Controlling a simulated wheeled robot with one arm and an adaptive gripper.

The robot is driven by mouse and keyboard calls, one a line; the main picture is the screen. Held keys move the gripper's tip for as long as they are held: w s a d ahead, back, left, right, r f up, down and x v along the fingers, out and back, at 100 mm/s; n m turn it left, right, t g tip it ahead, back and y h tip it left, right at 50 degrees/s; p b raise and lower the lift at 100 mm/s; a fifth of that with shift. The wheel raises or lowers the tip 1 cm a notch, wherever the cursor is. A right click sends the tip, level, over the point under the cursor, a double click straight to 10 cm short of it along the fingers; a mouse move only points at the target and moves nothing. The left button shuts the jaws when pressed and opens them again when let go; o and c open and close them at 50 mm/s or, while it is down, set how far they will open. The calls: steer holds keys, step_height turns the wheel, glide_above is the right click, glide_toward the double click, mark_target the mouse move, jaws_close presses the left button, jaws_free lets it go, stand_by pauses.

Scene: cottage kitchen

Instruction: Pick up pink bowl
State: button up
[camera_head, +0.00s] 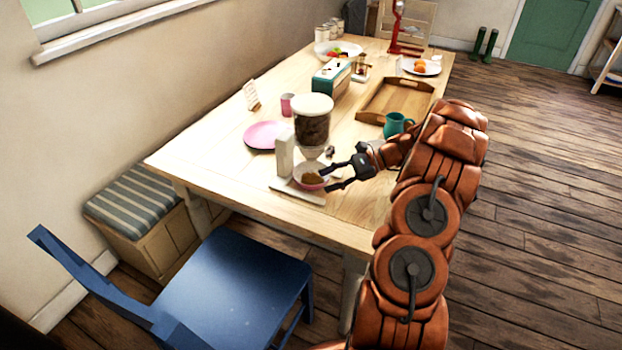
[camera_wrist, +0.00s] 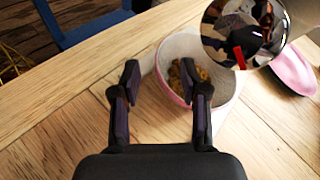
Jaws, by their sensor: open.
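The pink bowl (camera_head: 309,186) sits near the table's front edge, at the base of a food dispenser (camera_head: 312,130). It holds brown dry food. The bowl also shows in the wrist view (camera_wrist: 223,86), pale inside with a pink outside, and the dispenser's part above hides some of its far rim. My gripper (camera_head: 340,174) is open and empty, just right of the bowl in the head view. In the wrist view my gripper (camera_wrist: 166,85) has its left finger outside the bowl and its right finger overlapping it. The near-left rim shows between the fingers. I cannot tell whether they touch.
A pink plate (camera_head: 266,135) and a pink cup (camera_head: 287,105) stand behind the dispenser. A teal mug (camera_head: 398,125) and wooden tray (camera_head: 396,100) are close to my arm. A blue chair (camera_head: 236,278) stands before the table. The table's front right corner is bare.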

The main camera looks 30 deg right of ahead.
steer(key=shift+p+x, duration=0.35)
steer(key=shift+x, duration=1.75)
jaws_close()
